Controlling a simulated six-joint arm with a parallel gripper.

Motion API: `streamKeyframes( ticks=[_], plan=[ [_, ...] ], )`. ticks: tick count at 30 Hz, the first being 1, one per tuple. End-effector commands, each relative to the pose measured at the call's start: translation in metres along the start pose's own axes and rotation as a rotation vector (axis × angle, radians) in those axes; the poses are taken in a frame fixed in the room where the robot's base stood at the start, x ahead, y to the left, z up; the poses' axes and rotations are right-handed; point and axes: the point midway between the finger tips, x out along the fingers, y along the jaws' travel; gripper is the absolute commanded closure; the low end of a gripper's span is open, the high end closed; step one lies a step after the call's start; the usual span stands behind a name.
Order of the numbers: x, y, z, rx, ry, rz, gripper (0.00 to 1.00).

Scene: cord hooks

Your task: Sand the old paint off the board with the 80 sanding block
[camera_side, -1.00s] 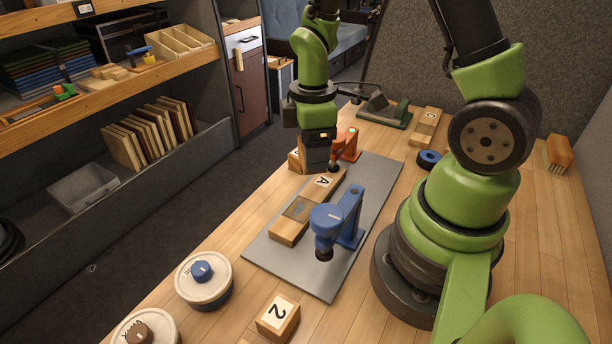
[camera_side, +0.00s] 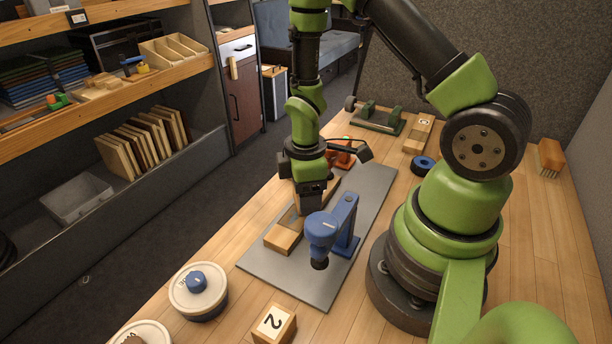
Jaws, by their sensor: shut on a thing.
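The board (camera_side: 283,239), a long pale wooden piece, lies on a grey mat (camera_side: 318,287). Its near end is bare wood, and a greyish patch shows just beyond it. My gripper (camera_side: 312,208) points down over the middle of the board, just behind the blue clamp (camera_side: 336,226). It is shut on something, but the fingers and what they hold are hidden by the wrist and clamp. I cannot make out a sanding block marked 80. Whether the held thing touches the board cannot be told.
The orange clamp (camera_side: 343,153) stands at the board's far end. A blue ring (camera_side: 423,166) and a brush (camera_side: 549,158) lie behind. The mat's near end is clear.

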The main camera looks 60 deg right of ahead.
Motion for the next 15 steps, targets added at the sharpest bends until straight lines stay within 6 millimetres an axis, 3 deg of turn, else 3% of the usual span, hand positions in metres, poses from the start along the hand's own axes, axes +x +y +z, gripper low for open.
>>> streamKeyframes(
  ticks=[15],
  plan=[
    [0.002, -0.037, -0.032, -0.005, -0.002, -0.002, 0.64]
  ],
)
